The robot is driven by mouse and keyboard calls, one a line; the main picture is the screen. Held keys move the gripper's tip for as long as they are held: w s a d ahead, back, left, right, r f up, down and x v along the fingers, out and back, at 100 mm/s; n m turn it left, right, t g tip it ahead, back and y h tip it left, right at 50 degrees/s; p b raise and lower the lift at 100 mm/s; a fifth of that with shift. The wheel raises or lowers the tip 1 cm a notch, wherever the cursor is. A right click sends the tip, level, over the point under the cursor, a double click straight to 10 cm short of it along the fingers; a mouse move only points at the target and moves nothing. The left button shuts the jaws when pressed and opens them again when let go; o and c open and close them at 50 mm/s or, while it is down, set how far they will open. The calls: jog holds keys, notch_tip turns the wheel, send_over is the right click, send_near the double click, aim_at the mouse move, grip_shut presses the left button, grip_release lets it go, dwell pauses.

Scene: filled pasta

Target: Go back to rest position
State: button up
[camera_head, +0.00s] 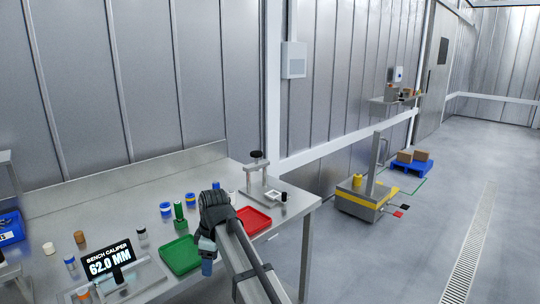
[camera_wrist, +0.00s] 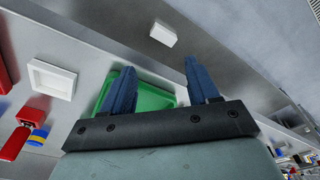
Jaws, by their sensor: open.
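My gripper (camera_head: 207,262) hangs over the bench's front side in the head view, beside the green tray (camera_head: 180,256). In the wrist view its two blue fingers (camera_wrist: 158,66) stand well apart with nothing between them. The green tray (camera_wrist: 152,97) shows behind and between the fingers there. My arm partly hides the bench (camera_head: 320,201) between the green tray and the red tray (camera_head: 254,220).
A caliper display (camera_head: 108,264) reading 62.0 MM stands left on the bench. A green cylinder (camera_head: 179,213) and several small capped cylinders are scattered around. A press-like stand (camera_head: 263,178) is at the back right. Open floor (camera_head: 420,240) lies right of the bench.

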jog(key=d+f+m+h, duration=0.2)
jog(key=d+f+m, duration=0.2)
jog(key=d+f, duration=0.9)
jog(key=s+d+f+m+g, duration=0.1)
jog(key=s+d+f+m, duration=0.1)
jog(key=s+d+f, duration=0.3)
jog(key=s+d+f+m+g, duration=0.1)
jog(key=d+f, duration=0.1)
jog(key=f, duration=0.5)
jog(key=s+d+f+m, duration=0.2)
jog(key=s+d+f, duration=0.15)
jog(key=f, duration=0.25)
jog(key=s+d+f+m+g, duration=0.1)
jog(key=s+d+f+m, duration=0.2)
jog(key=s+f, duration=0.4)
jog(key=s+d+f+m+g, duration=0.2)
jog(key=s+d+f, duration=0.2)
jog(key=s+f, duration=0.4)
jog(key=s+d+f+m+g, duration=0.2)
jog(key=s+f, duration=0.5)
jog(key=s, duration=0.9)
jog(key=shift+d+f+m, duration=0.15)
jog(key=shift+d+m, duration=0.65)
jog(key=shift+d, duration=0.4)
